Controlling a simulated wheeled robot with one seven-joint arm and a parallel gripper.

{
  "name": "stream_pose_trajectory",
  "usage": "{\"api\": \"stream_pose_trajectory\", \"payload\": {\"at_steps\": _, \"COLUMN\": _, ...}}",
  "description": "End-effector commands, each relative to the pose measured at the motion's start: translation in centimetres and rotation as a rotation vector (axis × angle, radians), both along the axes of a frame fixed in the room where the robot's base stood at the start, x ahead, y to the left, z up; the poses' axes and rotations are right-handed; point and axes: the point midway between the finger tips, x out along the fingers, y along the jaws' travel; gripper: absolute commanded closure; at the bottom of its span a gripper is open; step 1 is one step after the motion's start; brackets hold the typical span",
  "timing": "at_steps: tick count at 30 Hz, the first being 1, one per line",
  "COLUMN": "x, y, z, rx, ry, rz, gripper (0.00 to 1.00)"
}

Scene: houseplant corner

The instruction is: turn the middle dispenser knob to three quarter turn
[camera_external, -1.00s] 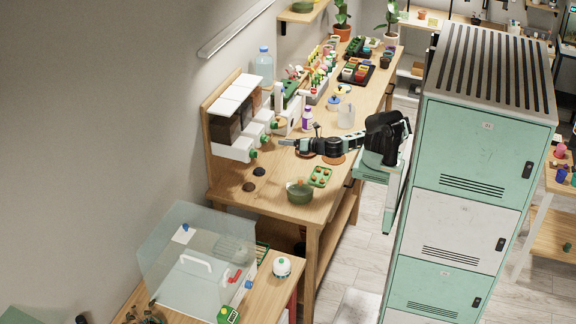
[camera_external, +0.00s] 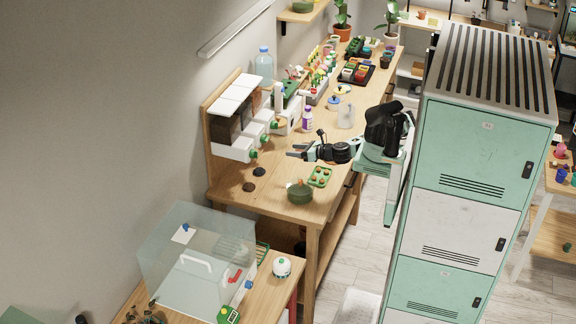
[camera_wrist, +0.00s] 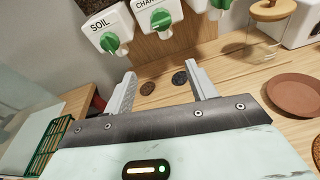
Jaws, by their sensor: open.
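A dispenser with white bins and green knobs stands on a wooden backboard at the bench's left end. Its middle knob (camera_external: 264,138) is on the bin lettered "CHAR", the rest cut off; this knob also shows at the top of the wrist view (camera_wrist: 161,19). The nearest knob (camera_wrist: 111,43) is on the "SOIL" bin. A third green knob (camera_wrist: 220,3) is cut by the top edge. My gripper (camera_external: 294,151) is open and empty, to the right of the knobs and apart from them. In the wrist view its spread fingers (camera_wrist: 160,70) are below the bins.
Two dark round patches (camera_external: 259,171) lie on the bench below the bins. A glass jar (camera_wrist: 264,42) and a terracotta saucer (camera_wrist: 296,94) lie to the right in the wrist view.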

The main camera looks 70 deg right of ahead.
Motion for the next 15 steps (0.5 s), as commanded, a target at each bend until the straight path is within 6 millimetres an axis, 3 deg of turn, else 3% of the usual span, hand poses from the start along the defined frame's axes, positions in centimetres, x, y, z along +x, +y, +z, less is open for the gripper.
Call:
{"api": "stream_pose_trajectory", "payload": {"at_steps": 3, "x": -1.1, "y": 1.3, "z": -2.4, "rx": -0.403, "ry": 0.058, "rz": 0.096, "gripper": 0.43}}
{"api": "stream_pose_trajectory", "payload": {"at_steps": 7, "x": -2.4, "y": 1.6, "z": -4.1, "rx": -0.879, "ry": 0.093, "rz": 0.203, "gripper": 0.43}}
{"api": "stream_pose_trajectory", "payload": {"at_steps": 15, "x": -4.4, "y": 0.6, "z": -4.8, "rx": -1.883, "ry": 0.083, "rz": 0.391, "gripper": 0.43}}
